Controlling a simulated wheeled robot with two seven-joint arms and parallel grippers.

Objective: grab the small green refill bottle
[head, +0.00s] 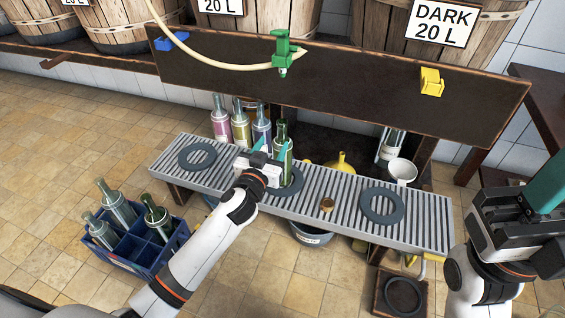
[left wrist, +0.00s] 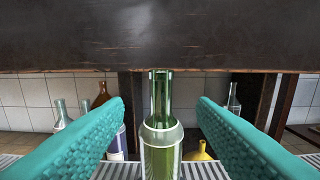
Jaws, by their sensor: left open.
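The small green refill bottle (head: 282,155) stands upright on a dark ring (head: 293,187) on the slatted rack (head: 340,215). It also shows in the left wrist view (left wrist: 160,150), in the middle between my two teal fingers. My left gripper (head: 270,149) is open around or just short of the bottle, with a visible gap on each side of it. I cannot tell how far the fingertips reach past it. My right gripper (head: 545,195) is at the right edge, away from the rack, with one teal finger clearly showing; its opening is unclear.
Several bottles (head: 241,125) stand behind. A blue crate (head: 140,255) holds bottles at lower left. A yellow funnel (head: 342,162) and white mug (head: 401,172) are right.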

